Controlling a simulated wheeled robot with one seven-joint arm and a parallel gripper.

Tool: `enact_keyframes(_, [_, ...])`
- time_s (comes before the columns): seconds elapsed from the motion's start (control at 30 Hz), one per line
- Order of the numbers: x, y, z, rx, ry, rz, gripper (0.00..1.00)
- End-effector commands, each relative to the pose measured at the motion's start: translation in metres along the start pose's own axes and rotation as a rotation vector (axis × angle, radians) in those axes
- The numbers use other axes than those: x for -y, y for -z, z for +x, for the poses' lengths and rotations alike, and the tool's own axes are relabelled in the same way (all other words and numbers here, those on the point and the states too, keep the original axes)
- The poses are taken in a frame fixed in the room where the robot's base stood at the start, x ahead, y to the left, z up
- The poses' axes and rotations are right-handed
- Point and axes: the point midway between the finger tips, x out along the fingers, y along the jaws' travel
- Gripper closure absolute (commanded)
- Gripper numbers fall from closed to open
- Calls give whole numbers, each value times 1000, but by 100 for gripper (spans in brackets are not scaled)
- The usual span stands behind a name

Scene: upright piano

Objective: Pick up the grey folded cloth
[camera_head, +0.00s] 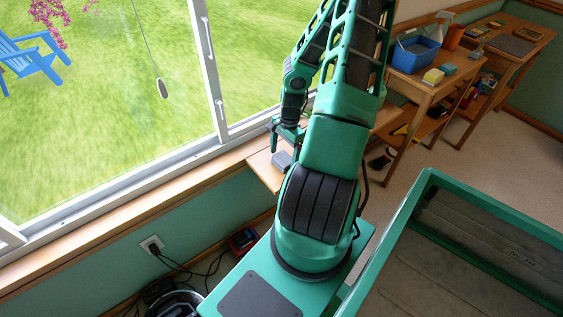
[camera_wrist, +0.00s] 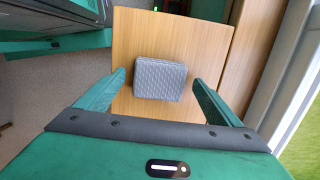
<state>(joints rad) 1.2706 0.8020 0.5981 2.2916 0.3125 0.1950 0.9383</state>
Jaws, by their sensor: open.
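The grey folded cloth (camera_wrist: 160,80) lies on a small light wooden table (camera_wrist: 190,38) in the wrist view. It is a compact square with a textured surface. In the head view the cloth (camera_head: 282,159) shows as a small grey block on the wooden top (camera_head: 262,170) beside the window wall. My gripper (camera_wrist: 162,82) is open, with its two green fingers spread to the left and right of the cloth. The fingertips appear apart from the cloth, and nothing is held. In the head view my gripper (camera_head: 287,140) is above the cloth, partly hidden by my arm.
The window sill (camera_head: 130,195) runs close along the table's side. Cables and a red device (camera_head: 242,240) lie on the floor below. At the back right, a wooden desk (camera_head: 428,85) holds a blue bin (camera_head: 415,54) and sponges. The carpet between is mostly clear.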

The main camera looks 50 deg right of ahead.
Motion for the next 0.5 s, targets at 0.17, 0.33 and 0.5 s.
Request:
enact_keyframes(0.17, [0,0,0,0,0,0,22])
enact_keyframes(0.33, [0,0,0,0,0,0,56])
enact_keyframes(0.5, [0,0,0,0,0,0,60])
